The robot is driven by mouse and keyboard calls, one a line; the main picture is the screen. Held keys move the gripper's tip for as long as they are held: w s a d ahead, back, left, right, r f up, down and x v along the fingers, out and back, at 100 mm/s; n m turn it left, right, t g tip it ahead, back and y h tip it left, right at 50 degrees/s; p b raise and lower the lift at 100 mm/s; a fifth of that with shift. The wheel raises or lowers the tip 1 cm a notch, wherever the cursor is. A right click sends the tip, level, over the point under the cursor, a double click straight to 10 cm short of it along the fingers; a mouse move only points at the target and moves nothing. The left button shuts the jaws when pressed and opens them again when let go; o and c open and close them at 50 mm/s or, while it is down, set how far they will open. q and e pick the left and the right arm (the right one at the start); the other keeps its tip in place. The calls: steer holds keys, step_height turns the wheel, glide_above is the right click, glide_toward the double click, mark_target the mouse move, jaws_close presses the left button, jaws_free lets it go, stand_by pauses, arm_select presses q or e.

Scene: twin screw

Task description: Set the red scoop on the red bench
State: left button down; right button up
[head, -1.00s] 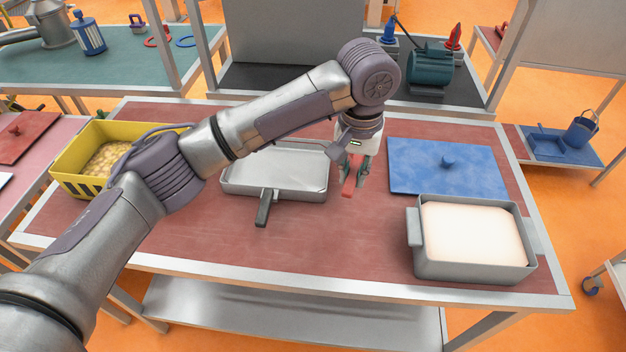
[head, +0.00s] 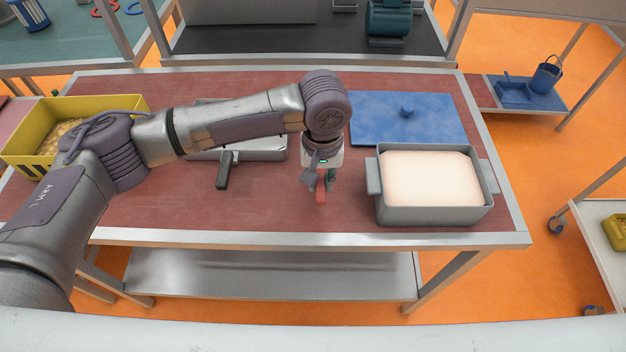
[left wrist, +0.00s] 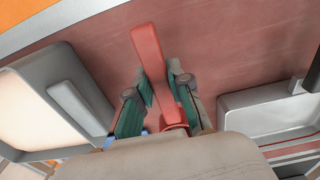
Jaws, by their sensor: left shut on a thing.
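My left gripper (head: 326,180) is shut on the red scoop (head: 320,192), over the red bench (head: 270,205) between the grey pan and the grey bin. In the left wrist view the scoop's red handle (left wrist: 150,55) points out from between the green-padded fingers (left wrist: 160,95). The scoop's bowl end is mostly hidden by the gripper. I cannot tell whether the scoop touches the bench top. My right gripper is not in view.
A grey bin (head: 436,215) with pale contents stands to the right. A blue lid (head: 440,120) lies behind it. A shallow grey pan (head: 270,145) with a dark handle is left, and a yellow crate (head: 35,125) is at far left. The front middle is clear.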

arm_select(q)
steer(key=shift+w+a+f, duration=0.45)
steer(key=shift+w+a, duration=0.05)
steer(key=shift+w, duration=0.15)
step_height(320, 180, down, 3)
steer(key=shift+f+p, duration=0.1)
steer(key=shift+p, duration=0.45)
steer(key=shift+f, duration=0.45)
steer(key=c, duration=1.1)
jaws_free()
steer(key=shift+f, duration=0.15)
step_height(320, 180, up, 12)
steer(key=shift+s+r+b, duration=0.1)
steer(key=shift+r+b, duration=0.1)
steer(key=shift+b, duration=0.55)
